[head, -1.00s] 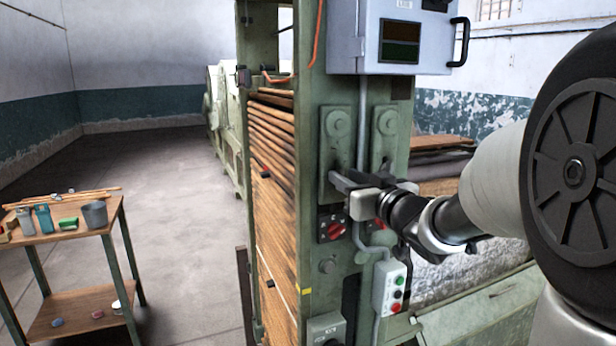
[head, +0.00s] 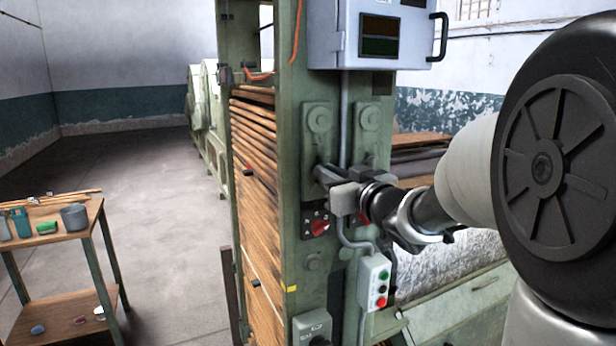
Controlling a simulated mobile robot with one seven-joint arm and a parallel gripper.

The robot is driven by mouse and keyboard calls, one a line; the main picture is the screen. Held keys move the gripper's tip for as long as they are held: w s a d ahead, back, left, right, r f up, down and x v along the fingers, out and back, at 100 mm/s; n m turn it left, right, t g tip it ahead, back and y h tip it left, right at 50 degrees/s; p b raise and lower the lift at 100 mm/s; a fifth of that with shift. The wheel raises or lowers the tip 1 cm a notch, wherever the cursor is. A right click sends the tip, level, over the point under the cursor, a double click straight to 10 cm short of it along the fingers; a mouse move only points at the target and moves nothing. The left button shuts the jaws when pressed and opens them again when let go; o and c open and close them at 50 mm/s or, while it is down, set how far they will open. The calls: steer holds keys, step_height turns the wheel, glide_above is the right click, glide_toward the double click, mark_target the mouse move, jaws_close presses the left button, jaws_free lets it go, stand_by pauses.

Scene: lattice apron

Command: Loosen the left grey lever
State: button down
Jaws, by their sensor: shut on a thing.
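The left grey lever (head: 319,160) hangs below a round boss on the left green plate (head: 317,138) of the machine's upright. Its lower end is largely hidden by my gripper (head: 326,178). My gripper reaches in from the right, its dark fingers shut at the lever's lower end. The exact contact is too small to make out. A second, similar plate with a round boss (head: 371,118) is just right of it, above my wrist.
A red rotary switch (head: 319,227) sits close below my gripper. A push-button box (head: 373,283) on a conduit is lower right, and a grey cabinet (head: 370,35) is above. A small wooden table (head: 75,240) stands at left, with clear floor between.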

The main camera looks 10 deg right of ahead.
steer(key=n+b, duration=0.6)
steer(key=n, duration=0.1)
steer(key=a+f+n+b, duration=0.1)
steer(key=n+b, duration=0.2)
steer(key=shift+s+n, duration=0.15)
steer(key=shift+n, duration=0.15)
steer(key=shift+r+n+b, duration=0.1)
steer(key=shift+n+b, duration=0.2)
steer(key=c, duration=1.8)
jaws_free()
steer(key=p+v, duration=0.2)
steer(key=v, duration=1.5)
steer(key=shift+s, duration=0.2)
